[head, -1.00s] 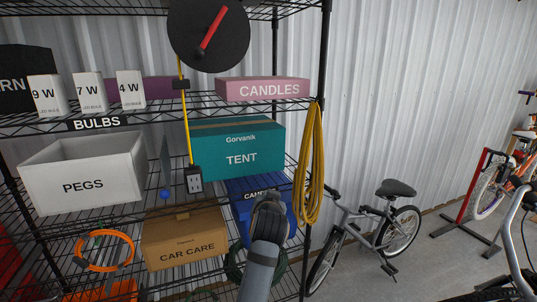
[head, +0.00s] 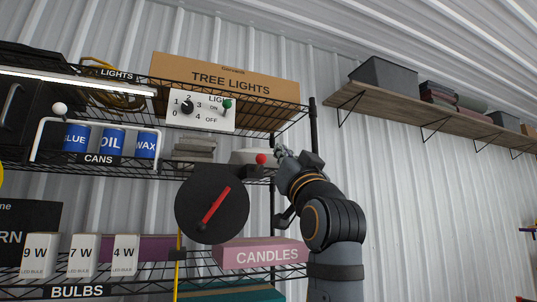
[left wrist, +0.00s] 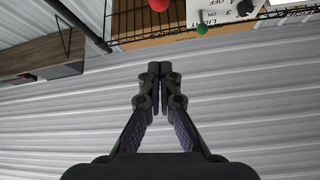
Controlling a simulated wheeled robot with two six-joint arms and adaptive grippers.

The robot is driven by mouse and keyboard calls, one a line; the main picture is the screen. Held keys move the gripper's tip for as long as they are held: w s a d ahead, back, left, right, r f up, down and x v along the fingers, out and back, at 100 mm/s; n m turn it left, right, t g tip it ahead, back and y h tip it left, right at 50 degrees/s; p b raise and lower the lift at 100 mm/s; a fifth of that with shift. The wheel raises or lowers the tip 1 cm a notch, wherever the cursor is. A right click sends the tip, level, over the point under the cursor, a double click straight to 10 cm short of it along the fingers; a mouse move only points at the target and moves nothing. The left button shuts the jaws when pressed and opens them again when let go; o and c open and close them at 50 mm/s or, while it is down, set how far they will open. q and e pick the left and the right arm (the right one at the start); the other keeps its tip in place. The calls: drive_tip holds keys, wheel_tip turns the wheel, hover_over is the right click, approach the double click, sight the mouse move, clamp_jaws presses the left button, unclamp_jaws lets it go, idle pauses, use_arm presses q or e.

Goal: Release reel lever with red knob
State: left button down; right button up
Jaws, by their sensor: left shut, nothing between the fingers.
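The reel is a round black disc (head: 190,203) with a red bar across its face, hanging at the front of the shelving in the head view. A red ball knob (head: 261,158) sits just above and right of the disc; its lever is hard to make out. The red knob also shows at the top edge of the left wrist view (left wrist: 159,4). My left gripper (head: 281,152) is just right of the knob, apparently apart from it. In the left wrist view its fingers (left wrist: 160,72) are together and empty, with the knob beyond the tips.
A switch panel (head: 208,121) with a green knob (head: 227,104) is above the reel. A can rack (head: 97,123) with a white ball handle is at left. A pink CANDLES box (head: 262,258) lies below the gripper. A wall shelf (head: 440,105) is at right; bare wall lies between.

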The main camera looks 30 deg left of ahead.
sight(259, 164)
use_arm(q)
drive_tip(key=p+x, duration=0.6)
drive_tip(key=x, duration=0.4)
drive_tip(key=f, duration=0.1)
drive_tip(key=a+f, duration=0.1)
drive_tip(key=f, duration=0.2)
drive_tip(key=shift+w+a+p, duration=0.15)
drive_tip(key=shift+a+p, duration=0.1)
drive_tip(key=shift+p, duration=0.05)
